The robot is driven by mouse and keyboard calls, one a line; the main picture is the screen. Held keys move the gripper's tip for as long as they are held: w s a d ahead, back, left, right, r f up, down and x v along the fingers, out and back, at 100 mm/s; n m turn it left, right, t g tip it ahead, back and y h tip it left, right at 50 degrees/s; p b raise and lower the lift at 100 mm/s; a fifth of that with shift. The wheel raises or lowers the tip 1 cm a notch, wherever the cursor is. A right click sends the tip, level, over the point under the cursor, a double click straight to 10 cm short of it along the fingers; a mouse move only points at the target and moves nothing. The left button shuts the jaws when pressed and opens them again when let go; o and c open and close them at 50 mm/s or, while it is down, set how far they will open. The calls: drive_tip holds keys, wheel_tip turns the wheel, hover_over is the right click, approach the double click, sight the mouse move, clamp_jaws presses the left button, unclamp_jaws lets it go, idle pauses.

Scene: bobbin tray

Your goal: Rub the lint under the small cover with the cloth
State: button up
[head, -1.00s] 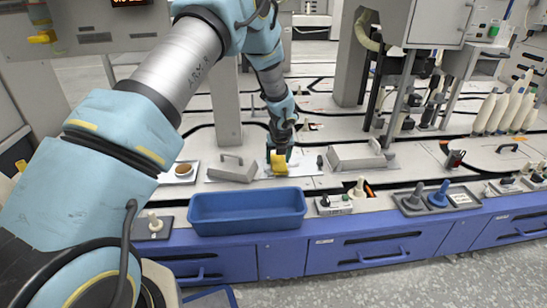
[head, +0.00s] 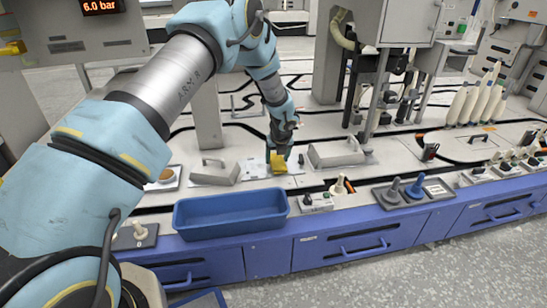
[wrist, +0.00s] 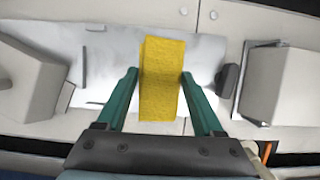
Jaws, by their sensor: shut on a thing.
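My gripper (head: 279,155) is shut on a yellow cloth (head: 279,167). In the wrist view the cloth (wrist: 163,60) sits between the two green fingers of my gripper (wrist: 160,85). It is over a pale metal plate (head: 253,168), nearer its right end; I cannot tell whether it touches. A grey cover with a handle (head: 214,174), seemingly the smaller one, stands left of the plate. A wider grey cover with a handle (head: 336,154) stands to the right. No lint shows clearly; the cloth and gripper hide part of the plate.
A small dark knob (head: 301,160) stands just right of the cloth, and it also shows in the wrist view (wrist: 228,80). A blue bin (head: 230,211) is in front. A switch box (head: 316,202) is right of the bin. Bare plate lies left of the cloth.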

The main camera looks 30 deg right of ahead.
sight(251, 168)
drive_tip(key=shift+s+d+f+p, duration=0.1)
drive_tip(key=shift+s+d+p, duration=0.25)
drive_tip(key=shift+d, duration=0.6)
drive_tip(key=shift+s+d+f+p, duration=0.1)
drive_tip(key=shift+s+d+p, duration=0.15)
drive_tip(key=shift+d, duration=0.7)
